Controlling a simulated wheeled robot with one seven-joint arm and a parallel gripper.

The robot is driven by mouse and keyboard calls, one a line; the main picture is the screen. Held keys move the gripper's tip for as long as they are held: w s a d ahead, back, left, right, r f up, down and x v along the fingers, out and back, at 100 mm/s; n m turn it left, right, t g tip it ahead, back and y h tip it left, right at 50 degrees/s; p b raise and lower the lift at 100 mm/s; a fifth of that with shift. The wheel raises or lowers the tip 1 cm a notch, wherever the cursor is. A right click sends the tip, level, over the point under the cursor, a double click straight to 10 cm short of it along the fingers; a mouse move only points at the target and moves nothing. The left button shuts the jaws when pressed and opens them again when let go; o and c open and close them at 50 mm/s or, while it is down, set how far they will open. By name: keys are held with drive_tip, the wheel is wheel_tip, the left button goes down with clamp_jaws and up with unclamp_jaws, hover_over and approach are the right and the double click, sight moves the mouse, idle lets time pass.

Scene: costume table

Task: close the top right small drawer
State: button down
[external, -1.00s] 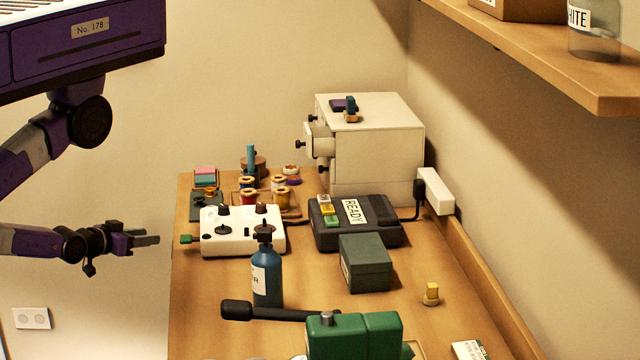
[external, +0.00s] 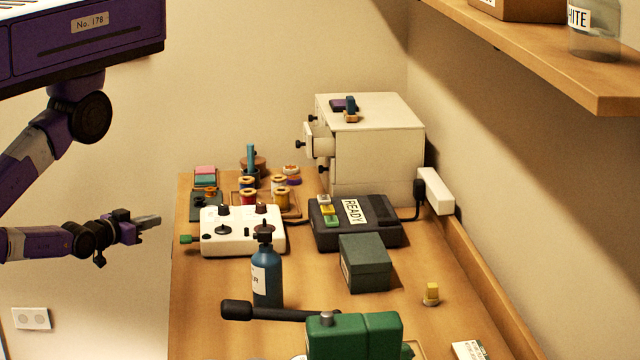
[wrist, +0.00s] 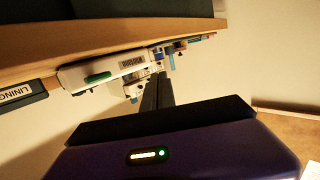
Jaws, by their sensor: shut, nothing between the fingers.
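The off-white cabinet (external: 378,150) stands at the back right of the table, its drawer side with dark knobs facing left. One small drawer (external: 319,146) sticks out from that side; the other drawer fronts are seen at a steep angle. My gripper (external: 158,218) is shut and empty, in the air left of the table's left edge, well apart from the drawer. In the wrist view my fingers (wrist: 158,90) lie together and point towards white shapes beyond, too small to make out clearly.
A dark green box (external: 365,263) is nearer. A wall shelf (external: 545,65) overhangs at right.

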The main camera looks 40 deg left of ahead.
drive_tip(key=w+a+r+m+t+h+p, duration=0.2)
drive_tip(key=w+r+m+t+h+p, duration=0.15)
drive_tip(key=w+r+m, duration=0.75)
drive_tip(key=w+a+r+m+t+h+p, duration=0.3)
drive_tip(key=w+r+m+h, duration=0.4)
drive_tip(key=w, duration=0.6)
drive_tip(key=w+d+f+m+g+h, duration=0.2)
drive_tip(key=w+f+m+g+h, duration=0.15)
drive_tip(key=w+m+g, duration=0.35)
wheel_tip(320, 180, down, 5)
drive_tip(key=s+d+m+g, duration=0.1)
drive_tip(key=d+m+g, duration=0.1)
drive_tip(key=m+g, duration=0.1)
drive_tip(key=p+x, duration=0.2)
drive_tip(key=x, duration=1.2)
drive_tip(key=shift+s+d, duration=0.2)
drive_tip(key=shift+d, duration=0.15)
drive_tip(key=shift+r+p, duration=0.15)
drive_tip(key=shift+p, duration=0.15)
